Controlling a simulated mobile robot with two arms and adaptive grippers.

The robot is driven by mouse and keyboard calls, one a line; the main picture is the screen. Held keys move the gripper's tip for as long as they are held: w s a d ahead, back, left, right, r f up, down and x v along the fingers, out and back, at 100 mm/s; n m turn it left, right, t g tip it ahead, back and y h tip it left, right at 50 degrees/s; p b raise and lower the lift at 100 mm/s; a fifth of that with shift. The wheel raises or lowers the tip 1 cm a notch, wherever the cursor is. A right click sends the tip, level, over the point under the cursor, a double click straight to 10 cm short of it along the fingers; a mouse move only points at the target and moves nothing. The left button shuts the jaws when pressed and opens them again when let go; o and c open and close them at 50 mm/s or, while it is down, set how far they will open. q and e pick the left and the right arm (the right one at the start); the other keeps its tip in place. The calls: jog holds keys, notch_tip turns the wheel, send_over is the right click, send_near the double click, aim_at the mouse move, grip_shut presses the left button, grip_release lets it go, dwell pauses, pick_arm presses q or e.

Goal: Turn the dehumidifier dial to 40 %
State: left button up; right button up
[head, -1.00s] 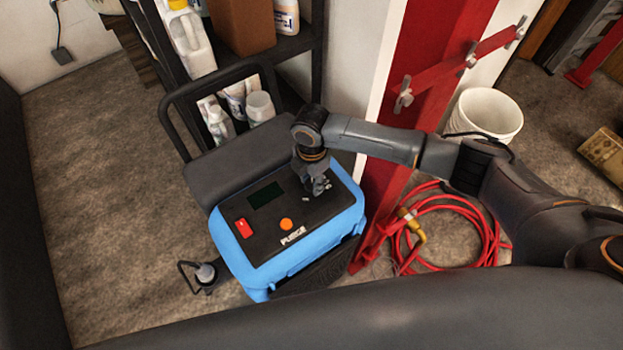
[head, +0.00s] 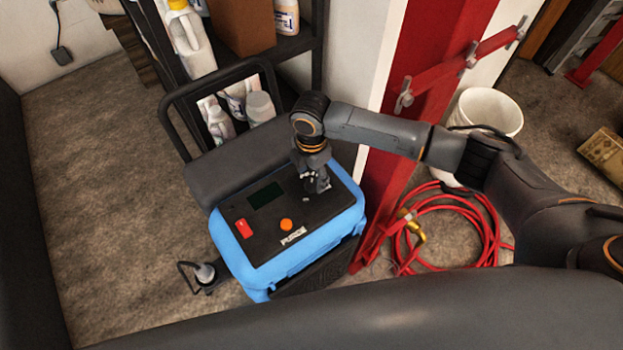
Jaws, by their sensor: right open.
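The dehumidifier (head: 262,262) is a blue unit with a black top panel and a black handle frame. The panel carries a dark display (head: 266,195), a red switch (head: 243,228) and an orange button (head: 286,225). My right gripper (head: 316,188) points down at the right part of the panel, close to its surface. It is open. The dial is not clearly visible; the gripper covers the spot beneath it, and I cannot tell whether the fingers touch anything. A small pale mark shows just below the fingertips. My left gripper is not in view.
A black shelf (head: 295,45) with bottles and a brown box stands behind the unit. A red post (head: 425,70) stands close on the right, with a coiled red hose (head: 450,262) and white bucket (head: 490,115) beyond. Floor at left is mostly clear.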

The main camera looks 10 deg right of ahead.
aim_at(312, 184)
notch_tip(312, 184, up, 9)
jog(key=shift+f, duration=0.2)
dwell(0.5)
